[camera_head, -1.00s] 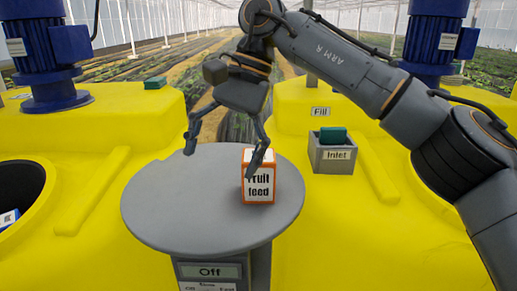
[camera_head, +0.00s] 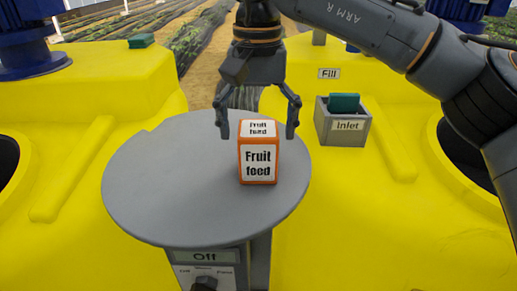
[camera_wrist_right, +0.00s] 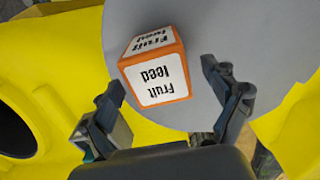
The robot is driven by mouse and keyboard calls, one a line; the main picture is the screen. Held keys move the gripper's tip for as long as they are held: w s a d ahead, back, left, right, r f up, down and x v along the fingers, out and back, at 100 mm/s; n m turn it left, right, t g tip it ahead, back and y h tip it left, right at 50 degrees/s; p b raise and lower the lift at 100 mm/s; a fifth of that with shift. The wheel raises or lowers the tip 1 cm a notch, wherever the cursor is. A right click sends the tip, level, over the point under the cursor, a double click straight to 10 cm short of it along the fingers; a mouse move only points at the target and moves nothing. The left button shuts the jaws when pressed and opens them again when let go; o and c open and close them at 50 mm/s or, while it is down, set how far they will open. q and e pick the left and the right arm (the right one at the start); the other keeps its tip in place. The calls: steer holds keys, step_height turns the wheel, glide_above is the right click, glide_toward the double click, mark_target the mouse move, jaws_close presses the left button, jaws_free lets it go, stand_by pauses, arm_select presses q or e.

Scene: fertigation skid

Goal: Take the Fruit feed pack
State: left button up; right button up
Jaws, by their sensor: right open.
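The Fruit feed pack (camera_head: 258,163) is an orange box with white labels. It stands upright on the round grey table (camera_head: 170,200), right of its middle. My right gripper (camera_head: 257,132) is open above and behind the pack, with one finger on each side of it in the head view. My left gripper is not in view.
Yellow tanks (camera_head: 110,110) flank the table. A grey Inlet box (camera_head: 342,125) with a green piece in it stands on the right tank, near a Fill label (camera_head: 329,73). A panel marked Off (camera_head: 205,257) with a knob (camera_head: 204,284) is below the table's front edge.

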mark_target(258, 152)
step_height(258, 152, down, 4)
steer(key=shift+s+d+f+p, duration=0.15)
steer(key=shift+f+p, duration=0.1)
steer(key=shift+p, duration=0.6)
steer(key=shift+f, duration=0.25)
steer(key=shift+c, duration=0.8)
steer(key=c, duration=1.4)
steer(key=shift+r, duration=0.1)
